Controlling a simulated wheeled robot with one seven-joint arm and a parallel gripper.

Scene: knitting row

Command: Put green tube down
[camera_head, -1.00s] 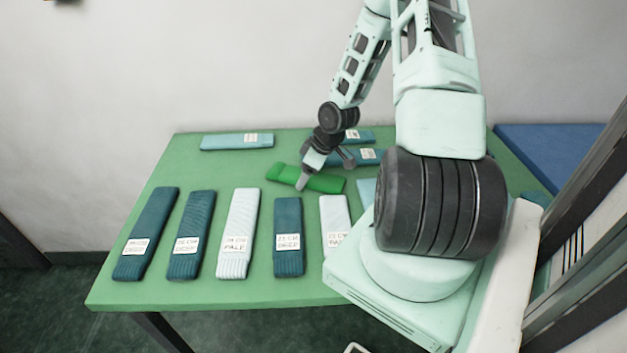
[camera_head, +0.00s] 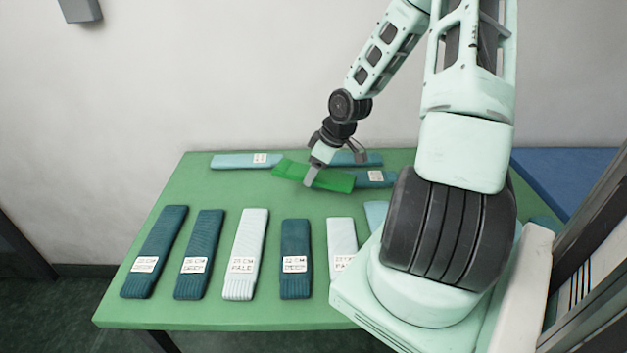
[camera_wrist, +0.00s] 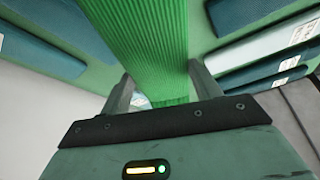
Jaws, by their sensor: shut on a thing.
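The green tube (camera_head: 332,181) is a flat, ribbed, bright green knitted piece. My gripper (camera_head: 318,176) is shut on it near its middle, over the back part of the table. The tube lies slanted, its left end further back. It overlaps a pale teal piece and a teal piece behind it in the head view, and seems to be held above the table. In the wrist view the green tube (camera_wrist: 138,45) runs up from between my two fingers (camera_wrist: 158,92). How high it is above the table is hard to tell.
On the green table (camera_head: 200,314), a front row holds dark teal pieces (camera_head: 155,250) (camera_head: 295,260) and pale pieces (camera_head: 245,255) with labels. A pale teal piece (camera_head: 235,161) lies at the back left. Bare table shows between the rows on the left. A blue surface (camera_head: 560,180) is at right.

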